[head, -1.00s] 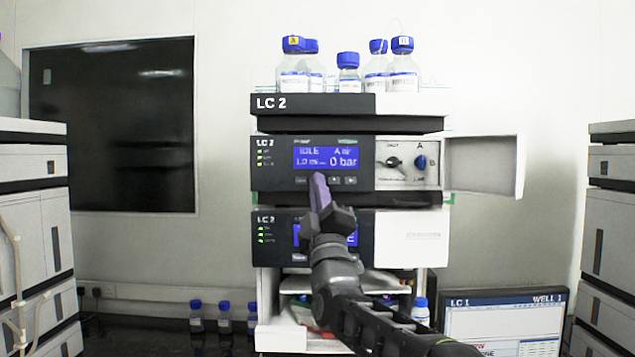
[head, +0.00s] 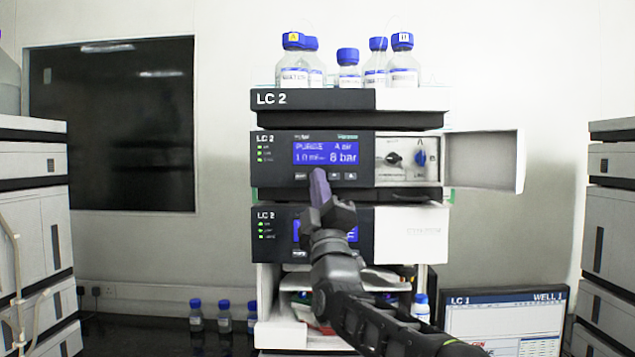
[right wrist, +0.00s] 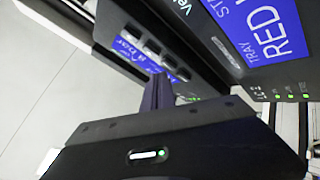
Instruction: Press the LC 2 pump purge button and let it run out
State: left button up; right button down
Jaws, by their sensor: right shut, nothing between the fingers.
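The LC 2 pump module (head: 280,158) is the upper unit of the middle stack. Its blue display (head: 325,153) reads PURGE, A air, 8 bar. A row of small buttons (head: 343,176) lies under the display; the gripper hides part of it. In the right wrist view the shut fingers (right wrist: 157,92) point toward the module's face, near the dark buttons (right wrist: 155,48). My left gripper is not in view.
Blue-capped bottles (head: 348,72) stand on top of the stack. An open door (head: 484,162) sticks out right of the pump's two knobs (head: 407,159). A lower LC 2 module (head: 412,235) sits below. An LC 1 monitor (head: 505,320) stands at lower right. Other stacks flank both sides.

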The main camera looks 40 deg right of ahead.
jog(key=shift+s+a, duration=0.15)
jog(key=shift+a, duration=0.05)
jog(key=shift+s, duration=0.1)
jog(key=s+a+b, duration=0.1)
jog(key=s, duration=0.1)
jog(key=s+a+b, duration=0.2)
dwell(0.6)
jog(key=shift+w, duration=0.1)
dwell(0.6)
